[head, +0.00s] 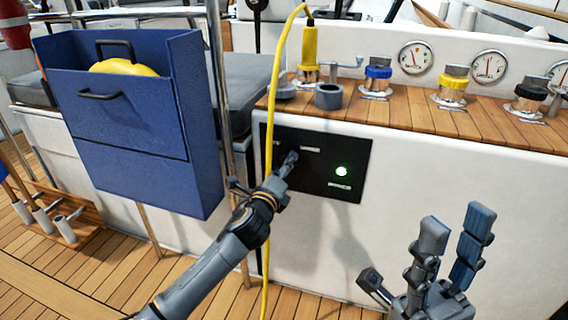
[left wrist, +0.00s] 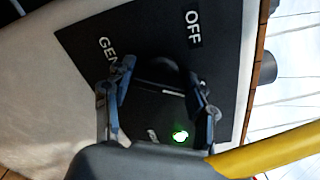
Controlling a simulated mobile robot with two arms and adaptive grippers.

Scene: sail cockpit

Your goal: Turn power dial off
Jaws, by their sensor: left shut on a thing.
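The black power panel (head: 318,185) is set in the white cockpit wall, with a green lamp (head: 342,171) lit on its right part. My left gripper (head: 289,163) is at the panel's left part and covers the dial in the head view. In the left wrist view, my left gripper's fingers (left wrist: 162,100) are shut on the dark round dial (left wrist: 160,72), one on each side. My right gripper (head: 420,255) is open and empty, in front of the white wall at lower right.
A yellow cable (head: 272,110) hangs from a yellow plug (head: 309,48), passing close by my left wrist. A blue box (head: 130,130) stands left of my left arm. The wall right of the panel is clear.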

